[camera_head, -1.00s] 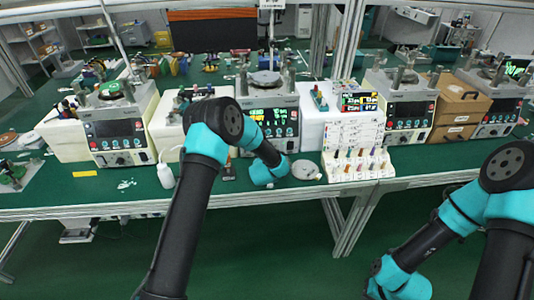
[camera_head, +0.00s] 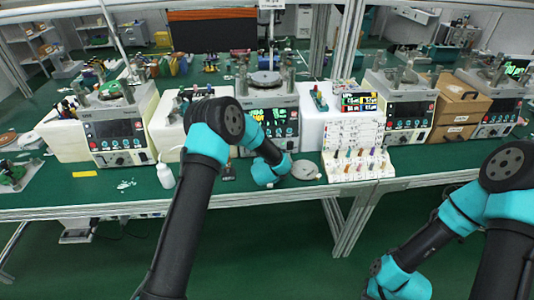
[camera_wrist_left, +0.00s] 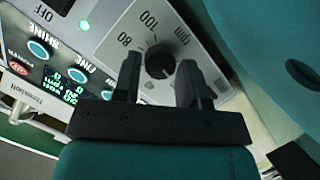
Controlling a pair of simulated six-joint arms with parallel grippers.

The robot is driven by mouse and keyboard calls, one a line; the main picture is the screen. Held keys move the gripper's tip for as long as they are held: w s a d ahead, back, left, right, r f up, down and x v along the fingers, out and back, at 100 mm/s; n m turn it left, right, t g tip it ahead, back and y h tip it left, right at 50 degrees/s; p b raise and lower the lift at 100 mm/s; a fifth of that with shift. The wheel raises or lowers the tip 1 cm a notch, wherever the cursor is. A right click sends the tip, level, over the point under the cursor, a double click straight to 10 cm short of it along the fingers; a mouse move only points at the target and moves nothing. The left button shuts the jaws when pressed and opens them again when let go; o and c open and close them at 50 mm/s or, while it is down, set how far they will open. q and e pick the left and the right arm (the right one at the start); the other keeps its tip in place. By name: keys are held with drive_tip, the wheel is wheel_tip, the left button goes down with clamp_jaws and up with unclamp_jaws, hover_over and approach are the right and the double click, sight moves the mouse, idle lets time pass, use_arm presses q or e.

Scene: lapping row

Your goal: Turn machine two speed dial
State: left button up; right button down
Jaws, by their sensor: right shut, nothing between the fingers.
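The speed dial is a round black knob (camera_wrist_left: 160,62) on a grey plate marked rpm, with 80 and 100 legible, in the left wrist view. My left gripper (camera_wrist_left: 160,72) is open, its two black fingers apart on either side of the knob; contact cannot be told. In the head view, the machine (camera_head: 268,115) with lit screens stands behind my left forearm, which hides its lower front, the dial and the left fingers. My right gripper (camera_head: 385,288) is low at the bottom right, shut and empty, off the bench; its fingertips are hard to make out.
A white bottle (camera_head: 166,175) stands left of my left arm. A round metal plate (camera_head: 306,169) and a white rack of coloured pieces (camera_head: 355,163) are to the right. Other machines (camera_head: 117,130) and (camera_head: 408,105) flank the row. The green bench's front edge is mostly clear.

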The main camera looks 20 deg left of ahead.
use_arm(q)
drive_tip(key=o, duration=0.3)
drive_tip(key=shift+s, duration=0.1)
drive_tip(key=v, duration=1.7)
drive_tip(key=shift+s, duration=0.15)
